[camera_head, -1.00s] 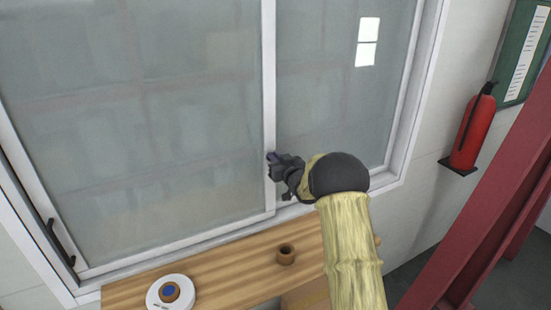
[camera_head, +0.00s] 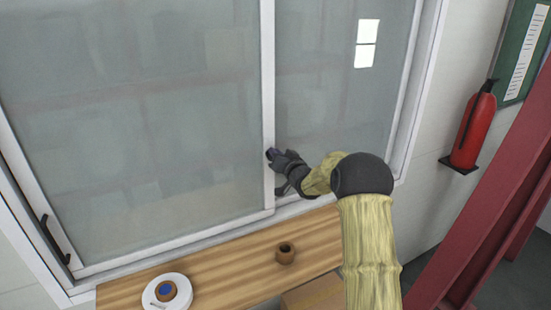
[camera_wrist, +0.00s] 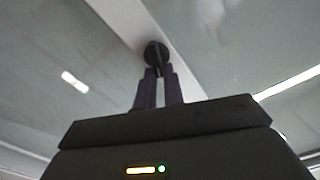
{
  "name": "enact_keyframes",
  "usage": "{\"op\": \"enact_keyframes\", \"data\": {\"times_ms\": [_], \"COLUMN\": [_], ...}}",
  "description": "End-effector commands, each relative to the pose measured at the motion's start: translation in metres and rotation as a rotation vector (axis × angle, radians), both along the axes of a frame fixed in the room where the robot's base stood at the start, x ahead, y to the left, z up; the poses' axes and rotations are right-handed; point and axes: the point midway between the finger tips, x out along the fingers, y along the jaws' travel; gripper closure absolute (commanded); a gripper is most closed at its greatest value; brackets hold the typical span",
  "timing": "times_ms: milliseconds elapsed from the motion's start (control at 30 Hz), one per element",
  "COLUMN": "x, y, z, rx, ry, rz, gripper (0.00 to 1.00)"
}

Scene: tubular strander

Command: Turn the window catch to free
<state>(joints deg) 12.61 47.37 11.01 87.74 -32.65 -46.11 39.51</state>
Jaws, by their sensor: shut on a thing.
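The window catch (camera_wrist: 156,53) is a small dark round piece on the white upright window bar, seen in the wrist view. My gripper (camera_wrist: 158,75) is shut on it, with both dark fingers reaching up to the catch. In the head view my gripper (camera_head: 274,156) is at the lower part of the middle window bar (camera_head: 268,100). My fingers hide most of the catch there, so its exact turn is hard to tell.
A wooden bench (camera_head: 225,262) below the window holds a small brown ring (camera_head: 286,253) and a white disc (camera_head: 167,292). A black handle (camera_head: 54,240) is on the left frame. A fire extinguisher (camera_head: 473,130) and a red beam (camera_head: 480,220) stand right.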

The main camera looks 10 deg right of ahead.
Motion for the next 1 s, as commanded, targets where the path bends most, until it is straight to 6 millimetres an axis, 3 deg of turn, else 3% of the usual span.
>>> {"op": "enact_keyframes", "data": {"times_ms": [500, 1000], "x": [0.0019, 0.0024], "y": [-0.007, -0.0078], "z": [-0.0071, -0.0091], "rx": [0.443, 0.606], "ry": [0.146, 0.201], "rz": [-0.001, 0.0], "gripper": [1.0, 1.0]}}
